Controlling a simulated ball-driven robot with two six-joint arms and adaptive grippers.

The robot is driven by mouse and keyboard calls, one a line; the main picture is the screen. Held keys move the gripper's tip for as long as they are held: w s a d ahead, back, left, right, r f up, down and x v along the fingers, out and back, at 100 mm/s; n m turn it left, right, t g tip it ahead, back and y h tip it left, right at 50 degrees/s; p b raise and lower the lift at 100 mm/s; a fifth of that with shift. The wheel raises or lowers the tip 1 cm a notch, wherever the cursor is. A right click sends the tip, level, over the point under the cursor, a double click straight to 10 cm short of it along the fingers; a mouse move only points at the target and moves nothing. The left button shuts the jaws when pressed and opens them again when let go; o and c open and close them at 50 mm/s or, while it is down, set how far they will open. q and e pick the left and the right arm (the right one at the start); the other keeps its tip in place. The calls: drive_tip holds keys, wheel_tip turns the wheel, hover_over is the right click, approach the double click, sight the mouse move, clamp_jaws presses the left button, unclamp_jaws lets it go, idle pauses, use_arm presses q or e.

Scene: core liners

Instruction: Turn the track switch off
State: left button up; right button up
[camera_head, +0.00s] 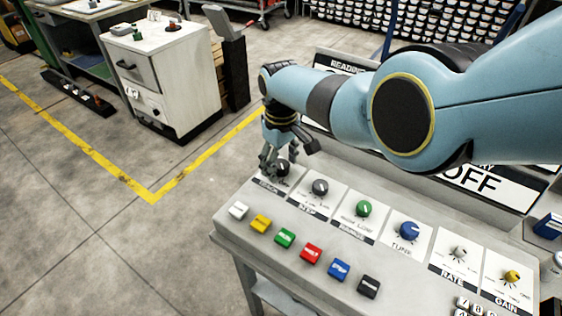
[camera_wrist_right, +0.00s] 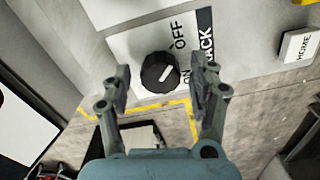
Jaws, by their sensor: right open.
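The track switch is a black round knob (camera_head: 282,168) at the left end of the sloped grey panel (camera_head: 225,222). In the right wrist view the knob (camera_wrist_right: 158,71) sits on a white plate with OFF and ON printed beside it and a partly seen label ending in "ACK". Its short white mark appears to point towards the ON side. My right gripper (camera_head: 271,160) is open over the knob. In the wrist view its fingers stand on either side of the knob, with gaps to both. My left gripper is not in view.
Along the panel are more knobs: a grey one (camera_head: 320,187), a green one (camera_head: 364,208) and a blue one (camera_head: 409,231). A row of coloured buttons, starting with a white one (camera_head: 238,210), runs in front. A sign reading OFF (camera_head: 490,184) stands behind. Floor lies open left.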

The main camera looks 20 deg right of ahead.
sight(281, 163)
wheel_tip(281, 163, up, 12)
idle(0.6)
idle(0.4)
